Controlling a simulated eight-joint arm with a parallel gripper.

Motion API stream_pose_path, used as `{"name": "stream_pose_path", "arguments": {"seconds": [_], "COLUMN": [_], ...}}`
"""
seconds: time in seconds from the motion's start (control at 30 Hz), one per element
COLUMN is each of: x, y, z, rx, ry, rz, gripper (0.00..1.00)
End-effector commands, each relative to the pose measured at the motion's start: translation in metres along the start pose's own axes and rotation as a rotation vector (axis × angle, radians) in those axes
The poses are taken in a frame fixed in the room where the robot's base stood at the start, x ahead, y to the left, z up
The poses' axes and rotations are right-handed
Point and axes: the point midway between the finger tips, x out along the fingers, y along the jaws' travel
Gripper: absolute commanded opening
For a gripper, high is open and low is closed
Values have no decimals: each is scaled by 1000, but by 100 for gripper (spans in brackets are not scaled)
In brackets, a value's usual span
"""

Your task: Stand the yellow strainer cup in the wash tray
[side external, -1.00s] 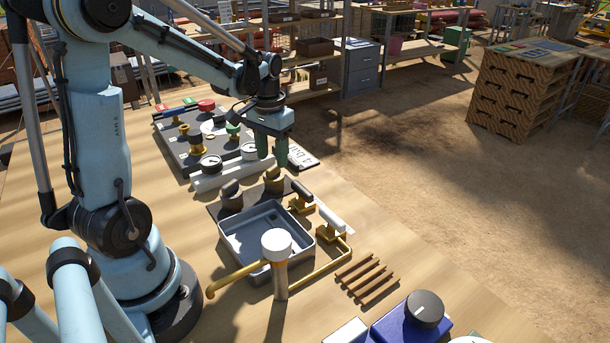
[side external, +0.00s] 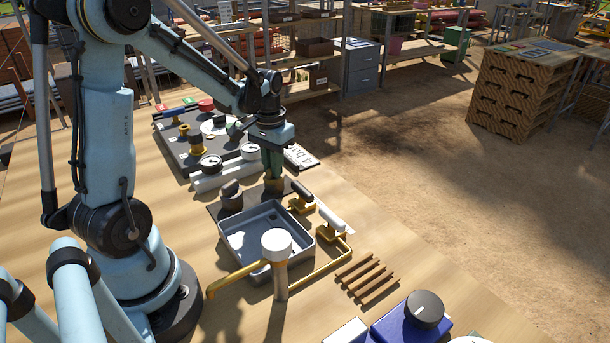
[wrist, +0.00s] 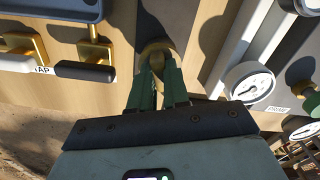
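Brass valves with a black handle (side external: 301,190) and a white handle (side external: 331,217) stand right of the tray. A white-capped post (side external: 277,245) rises at its front. A white gauge block (side external: 225,174) lies behind.

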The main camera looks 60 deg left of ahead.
Motion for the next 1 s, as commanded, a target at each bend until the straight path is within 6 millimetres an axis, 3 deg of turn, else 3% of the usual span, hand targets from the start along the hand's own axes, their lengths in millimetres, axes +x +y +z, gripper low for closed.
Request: {"name": "stream_pose_path", "arguments": {"seconds": [0.43, 1.0], "x": [-3, -54], "y": [0, 0], "z": [0, 0], "rx": [0, 0], "ry": [0, 0], "rz": [0, 0], "gripper": [0, 0]}}
